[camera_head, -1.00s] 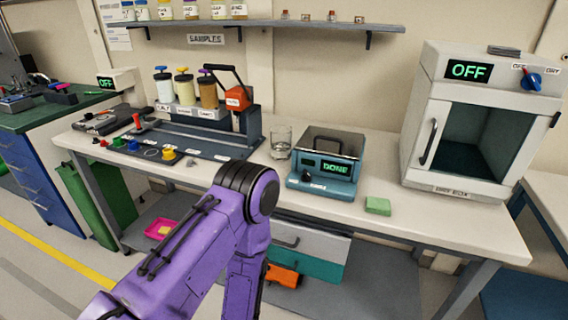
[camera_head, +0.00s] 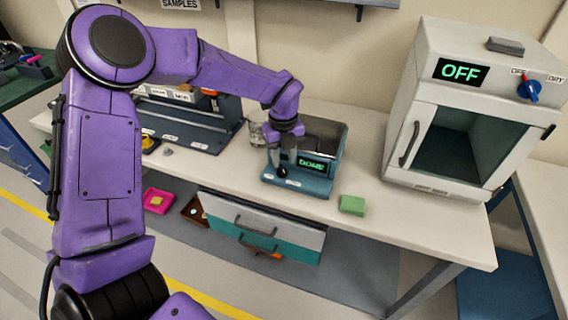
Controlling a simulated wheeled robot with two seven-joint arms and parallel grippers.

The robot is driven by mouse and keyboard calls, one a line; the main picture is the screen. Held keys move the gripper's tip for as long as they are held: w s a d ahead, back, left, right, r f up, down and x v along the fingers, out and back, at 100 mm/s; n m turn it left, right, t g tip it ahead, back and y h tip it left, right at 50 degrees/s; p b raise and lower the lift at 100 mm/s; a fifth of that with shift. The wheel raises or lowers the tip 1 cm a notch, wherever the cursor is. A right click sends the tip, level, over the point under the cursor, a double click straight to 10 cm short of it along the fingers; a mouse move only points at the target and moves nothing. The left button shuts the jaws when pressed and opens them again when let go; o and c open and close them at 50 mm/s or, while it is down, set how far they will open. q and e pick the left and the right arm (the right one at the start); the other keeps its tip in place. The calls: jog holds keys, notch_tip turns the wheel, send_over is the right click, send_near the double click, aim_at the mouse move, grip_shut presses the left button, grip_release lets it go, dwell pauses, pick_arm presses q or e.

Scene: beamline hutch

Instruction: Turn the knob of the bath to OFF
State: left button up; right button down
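The bath (camera_head: 312,187) is a teal box with an open top on the bench, its green display (camera_head: 311,163) reading DONE. Its dark knob (camera_head: 282,172) is at the left of the front face, partly covered by my gripper; its pointer is too small to read. My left gripper (camera_head: 284,165) comes down from above with its fingertips at the knob. I cannot tell whether the fingers touch it or how far they are parted. My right gripper is not in view.
A green block (camera_head: 352,205) lies right of the bath. A glass beaker (camera_head: 257,130) stands close to its left. A white oven (camera_head: 397,145) reading OFF, with a blue-and-red knob (camera_head: 529,88), stands at the right. A drawer (camera_head: 262,222) is below the bench top.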

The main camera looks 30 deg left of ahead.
aim_at(284, 172)
pick_arm(q)
jog(key=f, duration=0.5)
jog(key=shift+w+f+p, duration=0.15)
jog(key=shift+w+p, duration=0.2)
jog(key=shift+w, duration=0.05)
jog(key=shift+s, duration=0.25)
jog(key=shift+c, duration=0.6)
grip_shut()
